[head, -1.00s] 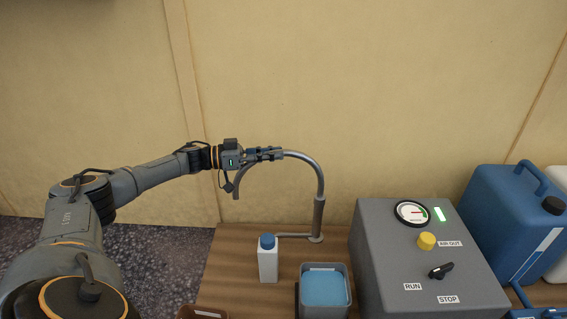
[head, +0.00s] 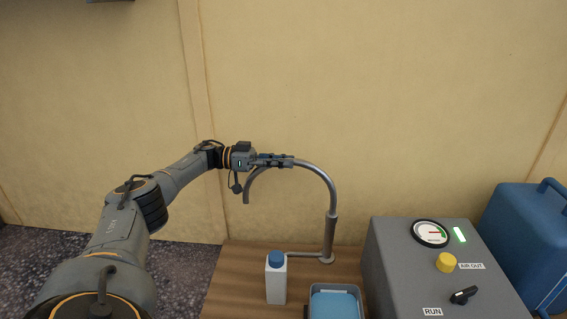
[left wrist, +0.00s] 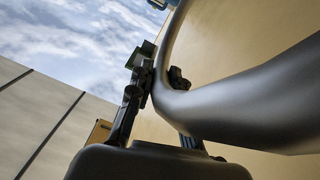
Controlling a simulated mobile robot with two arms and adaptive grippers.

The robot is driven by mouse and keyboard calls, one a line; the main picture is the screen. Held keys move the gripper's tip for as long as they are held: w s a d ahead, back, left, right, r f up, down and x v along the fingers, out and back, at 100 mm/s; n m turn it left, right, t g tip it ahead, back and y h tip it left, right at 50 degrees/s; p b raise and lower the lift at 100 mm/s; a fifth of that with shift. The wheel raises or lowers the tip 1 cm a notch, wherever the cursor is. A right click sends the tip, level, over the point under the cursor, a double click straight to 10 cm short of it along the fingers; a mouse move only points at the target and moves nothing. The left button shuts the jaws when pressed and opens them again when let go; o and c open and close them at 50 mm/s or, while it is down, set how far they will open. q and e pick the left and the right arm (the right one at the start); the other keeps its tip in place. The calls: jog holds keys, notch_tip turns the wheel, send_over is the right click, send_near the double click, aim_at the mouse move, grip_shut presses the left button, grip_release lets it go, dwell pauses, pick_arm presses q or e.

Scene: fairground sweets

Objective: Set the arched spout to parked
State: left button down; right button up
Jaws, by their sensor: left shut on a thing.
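The arched spout (head: 327,183) is a grey metal pipe in the head view. It rises from a thicker sleeve on the wooden counter, curves over to the left and ends in a downturned tip. My left gripper (head: 280,160) is shut on the spout near the top of its arch. In the left wrist view the spout (left wrist: 250,100) runs large and close between the fingers of my left gripper (left wrist: 160,95). No mark reading parked can be seen. My right gripper is in neither view.
A white bottle with a blue cap (head: 276,281) and a blue-filled tub (head: 334,301) stand below the spout on the wooden counter (head: 240,285). A grey control box (head: 400,265) with gauge, yellow button and black switch is to the right, beside a blue canister (head: 520,240).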

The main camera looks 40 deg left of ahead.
pick_arm(q)
jog(key=shift+w+r, duration=0.1)
jog(key=c, duration=1.2)
grip_release()
jog(key=shift+a, duration=0.2)
jog(key=v, duration=0.6)
jog(key=shift+s+a, duration=0.3)
jog(key=shift+s, duration=0.1)
